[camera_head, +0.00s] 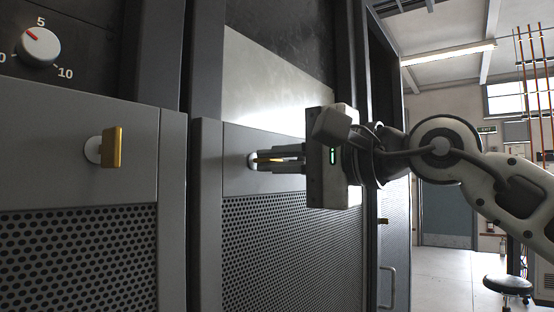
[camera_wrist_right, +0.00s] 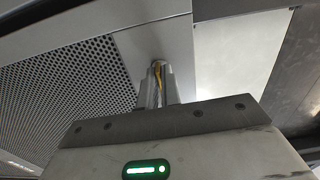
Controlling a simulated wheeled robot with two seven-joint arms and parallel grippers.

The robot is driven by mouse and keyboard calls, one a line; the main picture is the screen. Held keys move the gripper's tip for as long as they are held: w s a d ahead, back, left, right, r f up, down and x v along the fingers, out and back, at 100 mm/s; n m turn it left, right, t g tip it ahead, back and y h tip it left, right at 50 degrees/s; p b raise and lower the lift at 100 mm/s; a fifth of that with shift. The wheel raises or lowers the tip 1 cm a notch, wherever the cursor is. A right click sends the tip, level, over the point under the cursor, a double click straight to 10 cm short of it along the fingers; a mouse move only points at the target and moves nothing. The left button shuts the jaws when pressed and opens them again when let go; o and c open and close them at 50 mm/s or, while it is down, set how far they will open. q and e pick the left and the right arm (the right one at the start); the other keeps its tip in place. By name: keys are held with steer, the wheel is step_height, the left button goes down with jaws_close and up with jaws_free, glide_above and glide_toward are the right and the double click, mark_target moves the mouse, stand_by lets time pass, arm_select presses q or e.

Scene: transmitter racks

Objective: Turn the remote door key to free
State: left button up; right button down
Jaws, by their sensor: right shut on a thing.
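A brass key (camera_head: 271,155) sits in a round pale lock on the grey panel of the middle rack (camera_head: 250,140). My right gripper (camera_head: 268,159) reaches in from the right and is shut on this key, its fingers close to the panel. In the right wrist view the yellow key (camera_wrist_right: 158,75) shows between the two fingers of the gripper (camera_wrist_right: 158,82); most of it is hidden by them. A second brass key (camera_head: 113,148) stands in its lock on the left rack, with its bow upright. My left gripper is out of view.
A dial (camera_head: 40,47) with a red pointer is above the left key. Perforated panels (camera_head: 80,258) lie below the locks. Another key (camera_head: 383,221) and a door handle (camera_head: 388,285) are farther right. A stool (camera_head: 508,285) stands on the open floor.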

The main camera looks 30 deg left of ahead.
steer(key=c, duration=1.6)
jaws_free()
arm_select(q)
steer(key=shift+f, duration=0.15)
arm_select(e)
steer(key=shift+d, duration=0.1)
arm_select(q)
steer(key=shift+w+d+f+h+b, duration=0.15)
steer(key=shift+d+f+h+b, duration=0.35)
steer(key=shift+b, duration=1.65)
arm_select(e)
steer(key=s+d, duration=0.2)
steer(key=d, duration=1.3)
steer(key=shift+s+d, duration=0.15)
steer(key=shift+d, duration=0.15)
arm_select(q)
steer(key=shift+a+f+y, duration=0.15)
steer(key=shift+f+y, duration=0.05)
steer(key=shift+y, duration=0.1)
